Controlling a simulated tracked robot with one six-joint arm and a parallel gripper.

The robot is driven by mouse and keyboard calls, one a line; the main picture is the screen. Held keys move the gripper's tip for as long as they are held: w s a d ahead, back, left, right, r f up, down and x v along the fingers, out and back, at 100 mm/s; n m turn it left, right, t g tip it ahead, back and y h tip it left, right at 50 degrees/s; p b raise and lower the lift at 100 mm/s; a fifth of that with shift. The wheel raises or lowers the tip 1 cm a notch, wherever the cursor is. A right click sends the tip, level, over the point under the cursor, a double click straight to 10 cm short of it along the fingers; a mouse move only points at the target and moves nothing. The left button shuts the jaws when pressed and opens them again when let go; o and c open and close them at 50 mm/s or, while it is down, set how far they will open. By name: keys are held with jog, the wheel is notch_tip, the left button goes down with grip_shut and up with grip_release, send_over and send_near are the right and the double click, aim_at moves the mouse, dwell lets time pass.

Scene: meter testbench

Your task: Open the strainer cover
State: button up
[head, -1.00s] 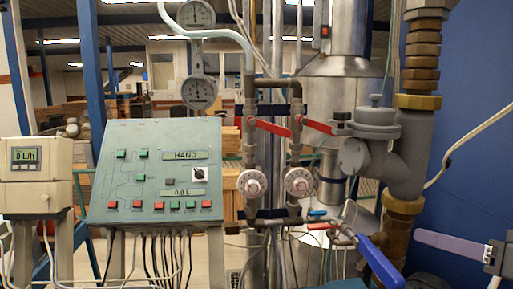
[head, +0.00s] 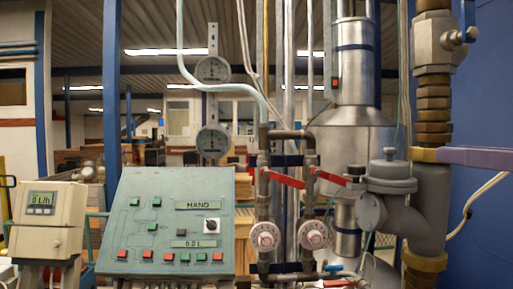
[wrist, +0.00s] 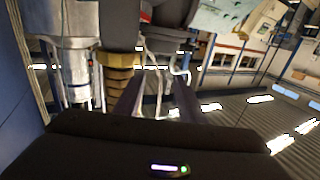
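The grey strainer (head: 430,200) is on the pipe at the right in the head view. Its round grey cover (head: 390,170) with a small knob sits flat on top and looks closed. In the wrist view, which is upside down, the cover (wrist: 165,42) is above and beyond the fingertips. My gripper (wrist: 157,88) shows two purple-grey fingers, apart and with nothing between them. In the head view a purple finger of my gripper (head: 440,155) reaches in from the right, level with the cover and overlapping the brass nut. The other finger is hidden there.
The brass nut (head: 420,154) and fittings (head: 433,110) rise right of the cover. A valve with a blue handle (head: 467,15) is above. Red levers (head: 285,179) and pressure gauges (head: 213,142) are to the left. The control panel (head: 165,220) stands further left.

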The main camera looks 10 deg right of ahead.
aim_at(395, 149)
jog(key=shift+w, duration=0.1)
jog(key=shift+x, duration=6.8)
grip_shut()
